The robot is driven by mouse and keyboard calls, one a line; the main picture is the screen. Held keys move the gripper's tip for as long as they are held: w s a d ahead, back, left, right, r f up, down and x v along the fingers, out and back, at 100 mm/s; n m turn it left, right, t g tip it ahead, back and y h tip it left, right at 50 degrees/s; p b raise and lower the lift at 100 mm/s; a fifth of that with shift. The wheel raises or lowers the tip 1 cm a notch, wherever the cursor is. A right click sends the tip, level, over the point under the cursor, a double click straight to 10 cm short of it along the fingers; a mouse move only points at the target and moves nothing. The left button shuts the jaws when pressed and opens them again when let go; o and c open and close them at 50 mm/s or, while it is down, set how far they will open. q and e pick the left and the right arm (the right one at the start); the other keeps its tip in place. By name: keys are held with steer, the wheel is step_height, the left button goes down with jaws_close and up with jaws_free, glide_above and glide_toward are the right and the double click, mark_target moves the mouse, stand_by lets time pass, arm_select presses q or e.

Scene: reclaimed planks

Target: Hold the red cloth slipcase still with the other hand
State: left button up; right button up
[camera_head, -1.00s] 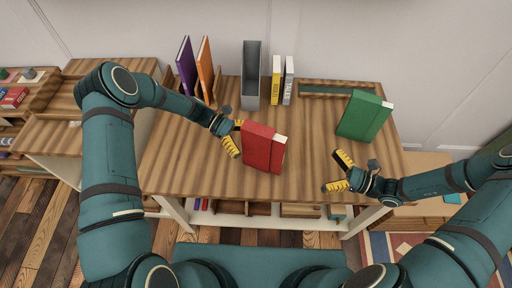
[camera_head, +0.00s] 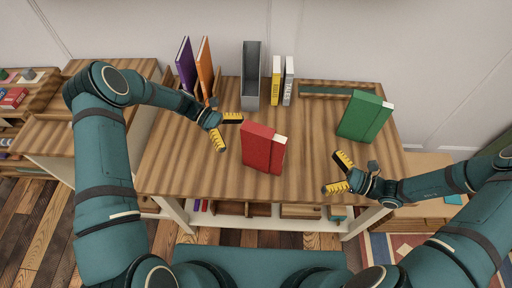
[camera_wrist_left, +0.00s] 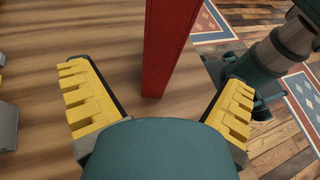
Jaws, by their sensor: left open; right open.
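The red cloth slipcase (camera_head: 262,148) stands upright near the middle of the table, with pale page edges or a book showing at its right side. My left gripper (camera_head: 230,132) is open and empty, a short way to the left of the slipcase, not touching it. In the left wrist view the slipcase (camera_wrist_left: 165,45) rises ahead between the open yellow fingers (camera_wrist_left: 160,105), beyond their tips. My right gripper (camera_head: 341,174) is open and empty to the right of the slipcase, near the table's front right, well apart from it.
A green book or case (camera_head: 362,116) stands at the right of the wooden table (camera_head: 200,170). Purple (camera_head: 186,66) and orange (camera_head: 204,68) books, a grey holder (camera_head: 250,78), and yellow (camera_head: 276,80) and white (camera_head: 288,80) books stand along the back. A low wooden tray (camera_head: 335,90) lies back right.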

arm_select(q)
steer(key=v, duration=1.1)
